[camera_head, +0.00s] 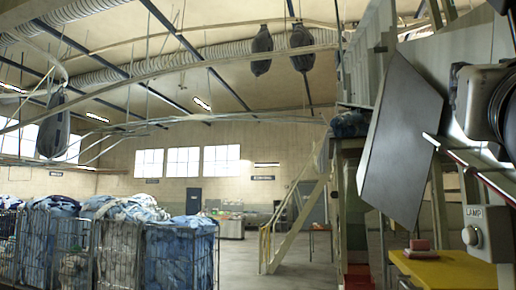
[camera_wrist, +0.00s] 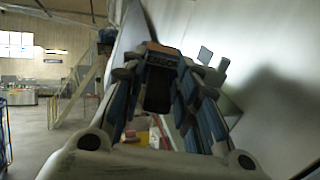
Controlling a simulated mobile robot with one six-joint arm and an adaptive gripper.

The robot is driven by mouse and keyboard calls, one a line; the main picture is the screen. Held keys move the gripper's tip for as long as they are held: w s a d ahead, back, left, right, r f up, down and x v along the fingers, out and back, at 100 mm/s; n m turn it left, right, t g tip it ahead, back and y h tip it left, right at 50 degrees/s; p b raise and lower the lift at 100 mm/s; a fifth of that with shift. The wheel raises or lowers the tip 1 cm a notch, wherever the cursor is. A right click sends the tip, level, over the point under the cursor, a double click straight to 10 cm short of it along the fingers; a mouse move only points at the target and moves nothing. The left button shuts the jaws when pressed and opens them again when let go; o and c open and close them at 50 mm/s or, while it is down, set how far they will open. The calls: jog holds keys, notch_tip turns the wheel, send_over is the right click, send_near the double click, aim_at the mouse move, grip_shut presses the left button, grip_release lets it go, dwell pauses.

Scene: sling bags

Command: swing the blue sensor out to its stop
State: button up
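In the head view, part of my arm (camera_head: 492,100) is at the right edge, and my fingertips are not clearly visible. A dark flat panel (camera_head: 400,135) stands tilted just left of the arm.
A box marked LAMP with a knob (camera_head: 485,236) is at lower right, beside a yellow surface (camera_head: 455,273) bearing a reddish block (camera_head: 420,244). A pale wall (camera_wrist: 275,70) fills the wrist view's right. Laundry cages (camera_head: 110,250) stand left; dark bags hang overhead. The middle floor is clear.

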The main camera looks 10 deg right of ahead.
jog(key=shift+o, duration=0.8)
notch_tip(320, 180, up, 10)
dwell(0.4)
